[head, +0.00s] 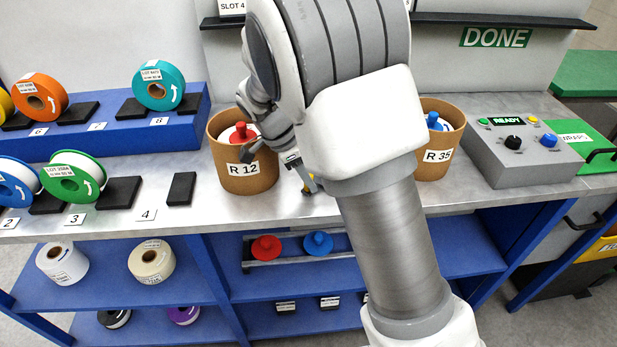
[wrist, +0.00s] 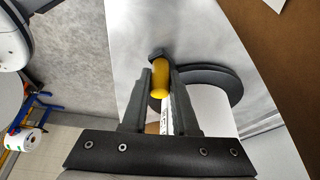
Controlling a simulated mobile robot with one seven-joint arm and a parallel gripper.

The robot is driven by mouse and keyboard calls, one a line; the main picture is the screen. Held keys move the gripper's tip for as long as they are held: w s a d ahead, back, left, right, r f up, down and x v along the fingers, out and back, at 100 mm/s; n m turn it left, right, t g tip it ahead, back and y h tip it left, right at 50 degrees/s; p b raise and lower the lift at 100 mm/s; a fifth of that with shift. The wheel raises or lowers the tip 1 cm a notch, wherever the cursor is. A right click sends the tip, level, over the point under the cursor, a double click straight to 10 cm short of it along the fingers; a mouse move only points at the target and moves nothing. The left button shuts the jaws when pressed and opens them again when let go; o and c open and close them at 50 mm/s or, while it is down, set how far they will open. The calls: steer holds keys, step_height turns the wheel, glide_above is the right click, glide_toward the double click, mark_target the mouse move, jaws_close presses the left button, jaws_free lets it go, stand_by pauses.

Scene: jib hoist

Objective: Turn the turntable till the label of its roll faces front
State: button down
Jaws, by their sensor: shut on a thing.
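My gripper (wrist: 160,82) is shut on a yellow handle (wrist: 160,76), which stands between its two dark fingers in the wrist view. Beside it is the dark round turntable (wrist: 234,82) with a white roll (wrist: 208,108) against it, partly hidden by the right finger. A narrow white strip with dark marks shows between the fingers; I cannot tell whether it is the roll's label. In the head view my arm covers the turntable, and only a bit of yellow (head: 310,186) shows by my gripper, low over the steel bench.
Cardboard tubs marked R 12 (head: 243,178) and R 35 (head: 437,157) stand left and right of my arm. A control box (head: 510,150) reading READY is at the right. The bench's front edge is close.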

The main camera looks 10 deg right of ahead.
steer(key=c, duration=0.7)
jaws_free()
steer(key=p+v, duration=0.2)
steer(key=v, duration=1.5)
steer(key=shift+a+r+p, duration=0.1)
steer(key=shift+r+p, duration=0.15)
steer(key=shift+p, duration=0.05)
